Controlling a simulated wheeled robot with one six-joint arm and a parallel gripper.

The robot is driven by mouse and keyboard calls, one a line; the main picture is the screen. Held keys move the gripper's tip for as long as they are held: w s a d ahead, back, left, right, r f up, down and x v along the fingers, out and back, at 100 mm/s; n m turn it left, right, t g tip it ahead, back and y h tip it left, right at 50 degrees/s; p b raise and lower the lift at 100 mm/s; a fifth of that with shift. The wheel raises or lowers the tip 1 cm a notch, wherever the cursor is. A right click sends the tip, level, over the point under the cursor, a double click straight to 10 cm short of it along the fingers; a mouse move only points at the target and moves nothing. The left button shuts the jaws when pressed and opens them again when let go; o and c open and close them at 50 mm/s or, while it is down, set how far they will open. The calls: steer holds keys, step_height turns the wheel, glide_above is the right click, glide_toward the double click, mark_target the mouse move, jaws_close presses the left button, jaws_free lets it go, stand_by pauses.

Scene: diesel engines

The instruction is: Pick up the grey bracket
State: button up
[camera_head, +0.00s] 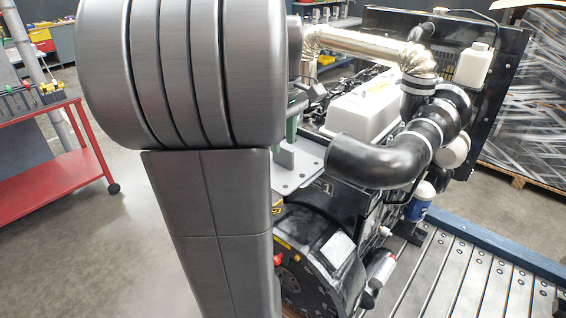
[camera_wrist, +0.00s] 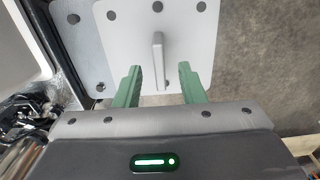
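The grey bracket is a light grey plate with dark holes and a narrow upright bar. It fills the top middle of the wrist view (camera_wrist: 195,38), with the bar between my fingers' lines. In the head view the bracket (camera_head: 303,163) sits on the engine just right of my arm, which partly hides it. My gripper (camera_wrist: 160,67) has green fingers spread apart, with empty space between the tips. The bar appears just ahead of the fingertips, not clasped. In the head view a green finger (camera_head: 291,126) shows above the bracket.
A black elbow pipe (camera_head: 375,160) curves close to the bracket's right. A white tank (camera_head: 362,108) and shiny duct (camera_head: 352,43) stand behind. A red cart (camera_head: 65,170) is at left with open floor beside it. A slatted metal deck (camera_head: 455,280) lies at lower right.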

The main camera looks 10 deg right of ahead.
step_height(320, 180, down, 4)
steer(key=shift+f, duration=0.1)
jaws_close()
stand_by(0.4)
step_height(320, 180, up, 10)
steer(key=shift+w+d+f+p, duration=0.15)
steer(key=shift+f+p, duration=0.05)
steer(key=shift+p, duration=0.1)
steer(key=p, duration=0.6)
glide_above(298, 156)
step_height(298, 156, down, 5)
steer(key=shift+r, duration=0.1)
steer(key=shift+f+b, duration=0.3)
